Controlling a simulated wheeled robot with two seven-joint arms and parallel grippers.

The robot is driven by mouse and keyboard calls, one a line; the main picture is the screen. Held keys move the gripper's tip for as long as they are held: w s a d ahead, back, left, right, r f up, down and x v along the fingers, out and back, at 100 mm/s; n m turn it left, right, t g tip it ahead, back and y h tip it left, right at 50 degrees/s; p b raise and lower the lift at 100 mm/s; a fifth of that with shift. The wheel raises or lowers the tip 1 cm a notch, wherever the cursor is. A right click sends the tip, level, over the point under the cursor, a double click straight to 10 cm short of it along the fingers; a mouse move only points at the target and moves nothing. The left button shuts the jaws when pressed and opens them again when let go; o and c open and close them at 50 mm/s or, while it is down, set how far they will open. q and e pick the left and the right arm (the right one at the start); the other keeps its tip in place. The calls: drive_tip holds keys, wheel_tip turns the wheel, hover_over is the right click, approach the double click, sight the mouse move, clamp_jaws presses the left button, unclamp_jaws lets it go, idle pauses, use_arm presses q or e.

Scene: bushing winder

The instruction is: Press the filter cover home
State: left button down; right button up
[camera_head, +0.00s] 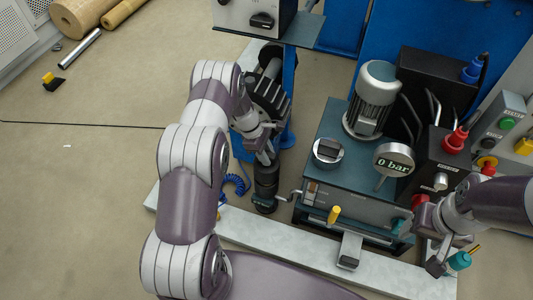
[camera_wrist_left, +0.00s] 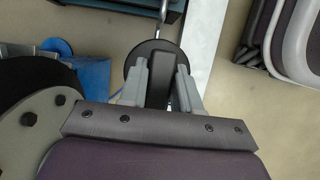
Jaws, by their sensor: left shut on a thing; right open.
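In the left wrist view the gripper's grey fingers (camera_wrist_left: 160,85) stand on both sides of the bar, above the dark round disc (camera_wrist_left: 138,62). The part stands beside the left end of the blue-grey tank unit (camera_head: 352,165). The underside of the cover and its seating are hidden. My right gripper (camera_head: 446,256) is open at the lower right, close to a teal part with a yellow tip (camera_head: 459,262).
A crank (camera_head: 290,196) sits between the held part and the tank. A round cap (camera_head: 327,151), a motor (camera_head: 374,98) and a gauge reading 0 bar (camera_head: 394,160) are on the tank. A blue coiled hose (camera_head: 238,186) lies left of the part. The floor at left is mostly clear.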

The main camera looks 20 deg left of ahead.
use_arm(q)
drive_tip(key=shift+f+b, duration=0.85)
drive_tip(key=shift+f, duration=0.65)
idle(0.8)
drive_tip(key=c, duration=0.7)
unclamp_jaws()
drive_tip(key=p+v, duration=0.5)
drive_tip(key=v, duration=0.7)
drive_tip(key=shift+a+r, duration=0.15)
drive_tip(key=shift+r, duration=0.15)
